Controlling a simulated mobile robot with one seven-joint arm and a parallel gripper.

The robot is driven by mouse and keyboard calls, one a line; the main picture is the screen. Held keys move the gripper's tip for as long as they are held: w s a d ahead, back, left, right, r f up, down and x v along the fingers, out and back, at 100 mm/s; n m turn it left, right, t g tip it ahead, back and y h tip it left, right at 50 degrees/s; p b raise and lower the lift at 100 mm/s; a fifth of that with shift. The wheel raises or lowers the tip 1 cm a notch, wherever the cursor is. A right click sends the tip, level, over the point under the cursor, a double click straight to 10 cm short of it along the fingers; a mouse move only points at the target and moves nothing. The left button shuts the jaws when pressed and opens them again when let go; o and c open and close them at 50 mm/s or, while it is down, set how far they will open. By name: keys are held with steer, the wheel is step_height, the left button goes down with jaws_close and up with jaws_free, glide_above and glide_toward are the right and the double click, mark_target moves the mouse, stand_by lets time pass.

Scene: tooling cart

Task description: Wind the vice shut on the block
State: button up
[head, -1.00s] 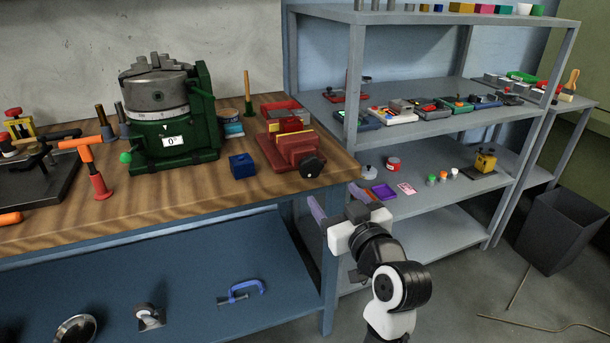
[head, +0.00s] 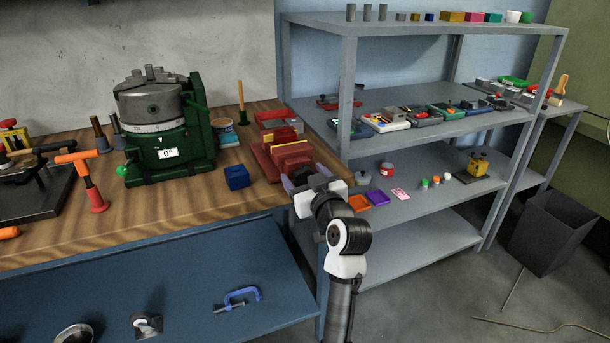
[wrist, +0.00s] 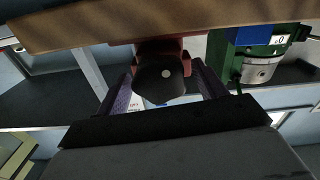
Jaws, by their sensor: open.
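The red vice (head: 284,158) sits at the right end of the wooden bench, with a yellow strip (head: 303,140) showing at its jaws. Its black knob (wrist: 160,84) has a pale dot and faces me in the wrist view; in the head view my gripper mostly hides it. My gripper (head: 304,179) is open, its two purple fingers on either side of the knob. In the wrist view the fingers (wrist: 164,76) look apart from the knob. I cannot tell whether a block sits between the jaws. A blue block (head: 236,177) lies on the bench, left of the vice.
A green rotary table (head: 163,128) stands left of the vice, with an orange-handled tool (head: 88,180) beyond it. The bench's front edge (head: 150,242) runs below. A grey shelf unit (head: 425,130) stands close on the right. A red tray (head: 279,118) lies behind the vice.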

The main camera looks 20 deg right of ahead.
steer(key=shift+c, duration=0.2)
steer(key=c, duration=0.9)
steer(key=shift+m, duration=0.3)
